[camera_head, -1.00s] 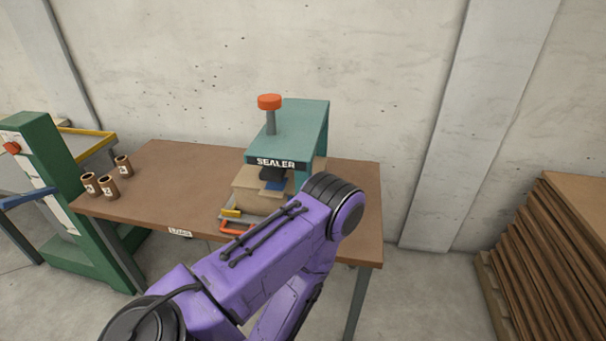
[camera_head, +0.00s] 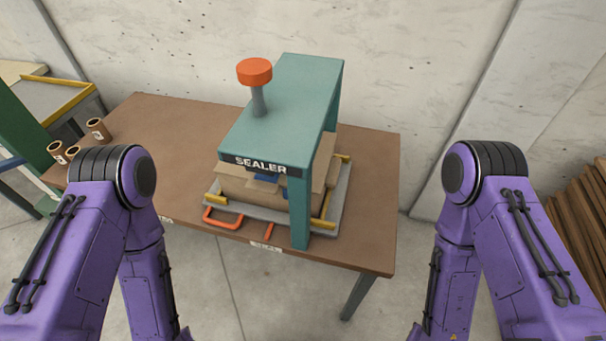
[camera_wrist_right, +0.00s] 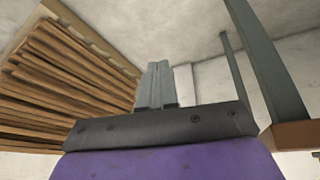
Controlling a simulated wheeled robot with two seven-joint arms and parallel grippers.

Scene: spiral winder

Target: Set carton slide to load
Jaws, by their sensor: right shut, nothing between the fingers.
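The carton slide (camera_head: 327,224) is a grey tray with yellow rails and an orange handle (camera_head: 222,218) at its front left. It sits on the brown table under the teal sealer (camera_head: 285,105). An open-flapped cardboard carton (camera_head: 235,185) stands on the slide, under the sealer head and partly hidden by the frame. My right gripper (camera_wrist_right: 157,68) shows in the right wrist view, its two grey fingers together and empty, away from the slide. My left gripper is outside the frames; only my arm links show in the head view.
The sealer has an orange knob (camera_head: 254,72) on top and a front post near the table edge. Several cardboard tubes (camera_head: 97,130) stand at the table's left end. A stack of brown sheets (camera_head: 590,215) is at far right. Floor in front of the table is clear.

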